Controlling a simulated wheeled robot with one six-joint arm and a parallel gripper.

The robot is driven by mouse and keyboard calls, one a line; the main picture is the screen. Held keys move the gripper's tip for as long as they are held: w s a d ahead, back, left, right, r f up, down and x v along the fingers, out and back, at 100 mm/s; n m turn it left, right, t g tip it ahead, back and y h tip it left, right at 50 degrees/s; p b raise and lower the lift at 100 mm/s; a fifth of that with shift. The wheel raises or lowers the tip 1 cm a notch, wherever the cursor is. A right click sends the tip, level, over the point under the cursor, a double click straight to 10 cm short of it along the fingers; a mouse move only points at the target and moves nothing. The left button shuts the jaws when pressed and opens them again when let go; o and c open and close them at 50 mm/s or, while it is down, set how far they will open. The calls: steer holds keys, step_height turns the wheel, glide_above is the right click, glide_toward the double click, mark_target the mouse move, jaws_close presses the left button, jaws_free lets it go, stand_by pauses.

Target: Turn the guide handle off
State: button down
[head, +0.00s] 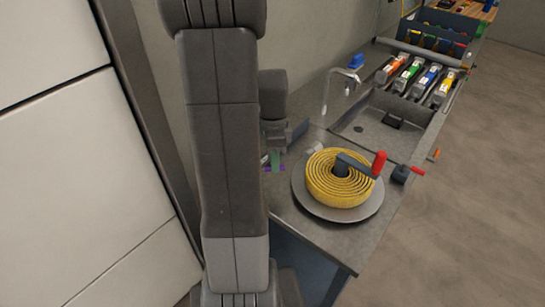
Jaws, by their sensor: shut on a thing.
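My gripper (278,143) points down over the left rear of the grey counter and is partly hidden behind my arm. It is shut on a small part there, which I take to be the guide handle. The jaws and arm hide most of that part, so its angle cannot be told. Small green and purple marks (275,164) show on the counter just below the gripper.
A coiled yellow hose (325,190) lies on a round grey plate (337,211) to the right, with a red-knobbed crank (379,164) on top. A red lever (416,171) stands by the counter edge. Behind are a sink (376,135), a faucet (343,73) and several coloured handles.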

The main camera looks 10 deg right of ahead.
steer(key=shift+s+a+m+t+y+p, duration=0.2)
steer(key=shift+s+m, duration=0.35)
steer(key=shift+m, duration=1)
steer(key=shift+s+a+m+t+y+p, duration=0.1)
steer(key=shift+s+a+m+y+p, duration=0.35)
steer(key=shift+m, duration=1.05)
steer(key=shift+s+a+m+t+y+p, duration=0.15)
steer(key=shift+s+m, duration=0.55)
steer(key=shift+m, duration=0.85)
steer(key=shift+d, duration=0.1)
steer(key=c, duration=1.4)
jaws_free()
steer(key=shift+r, duration=0.1)
steer(key=r, duration=0.4)
steer(key=w+d+r, duration=0.1)
steer(key=r, duration=0.4)
steer(key=d+r, duration=0.1)
steer(key=r, duration=0.3)
steer(key=shift+w+r, duration=0.25)
